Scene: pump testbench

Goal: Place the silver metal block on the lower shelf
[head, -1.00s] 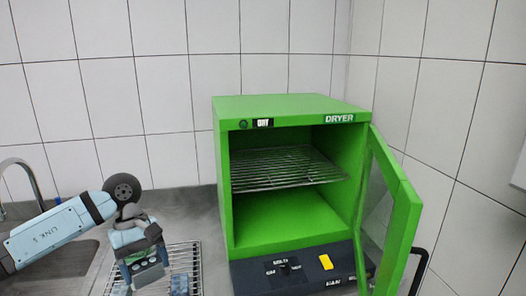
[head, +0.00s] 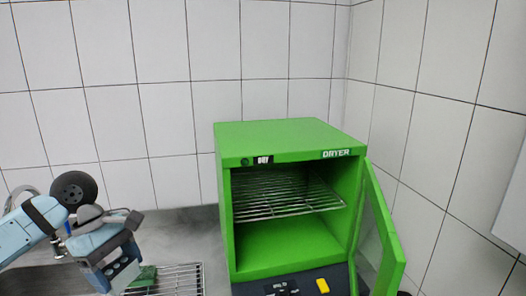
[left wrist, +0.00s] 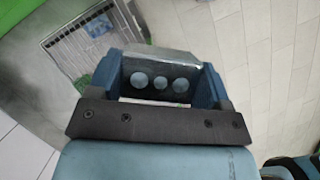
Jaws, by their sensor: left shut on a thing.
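The silver metal block (left wrist: 160,78), with several round holes in its face, is held between the blue fingers of my left gripper (left wrist: 159,88) in the left wrist view. In the head view my left gripper (head: 117,272) is at the lower left, tilted, in front of the wire rack on the counter; the block is partly hidden there. The green dryer (head: 290,138) stands to its right with its interior open. Inside, a wire shelf (head: 285,195) spans the upper part, and the bare green floor (head: 290,245) lies below it. Both look empty.
The dryer's glazed door (head: 378,235) stands open at the right side. A wire rack (head: 180,278) lies on the grey counter left of the dryer, with a green piece (head: 146,275) on it. A sink tap (head: 20,195) is at far left. Tiled walls close the back and right.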

